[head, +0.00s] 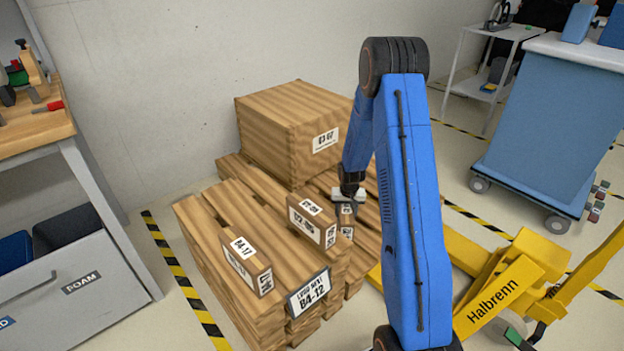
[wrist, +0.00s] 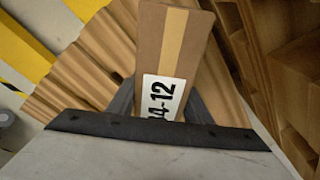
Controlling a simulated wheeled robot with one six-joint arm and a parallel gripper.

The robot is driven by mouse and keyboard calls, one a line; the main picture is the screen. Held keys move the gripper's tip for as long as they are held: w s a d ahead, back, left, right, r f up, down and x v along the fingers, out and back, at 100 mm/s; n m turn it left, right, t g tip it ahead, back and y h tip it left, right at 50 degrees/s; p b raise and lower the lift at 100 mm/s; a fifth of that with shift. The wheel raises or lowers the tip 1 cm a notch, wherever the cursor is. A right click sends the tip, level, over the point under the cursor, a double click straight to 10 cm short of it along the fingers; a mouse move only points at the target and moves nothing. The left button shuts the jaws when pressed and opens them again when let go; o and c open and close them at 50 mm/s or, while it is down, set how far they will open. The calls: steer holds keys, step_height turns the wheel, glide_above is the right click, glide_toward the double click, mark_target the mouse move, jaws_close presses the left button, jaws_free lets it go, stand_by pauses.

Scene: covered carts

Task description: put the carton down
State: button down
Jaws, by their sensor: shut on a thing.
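My gripper (head: 347,197) is shut on a brown carton (wrist: 172,40) above the right part of the wooden pallets (head: 195,215). In the wrist view the carton sits between the dark fingers (wrist: 168,105), with tan tape and a white label, partly covered, reading "4-12". In the head view only a small part of the held carton (head: 346,222) shows below my gripper. I cannot tell whether it touches the wood under it. Two other cartons, one labelled 84-17 (head: 245,268) and one in the middle (head: 312,222), stand on the pallets. A placard (head: 309,293) reads "84-12".
A yellow pallet truck (head: 500,295) is at the right. A workbench (head: 35,130) with drawers stands left. A blue covered cart (head: 548,120) is at the back right.

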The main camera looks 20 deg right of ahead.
steer(key=shift+s+f, duration=0.45)
steer(key=shift+f, duration=5.3)
steer(key=shift+f, duration=0.1)
steer(key=c, duration=0.9)
jaws_free()
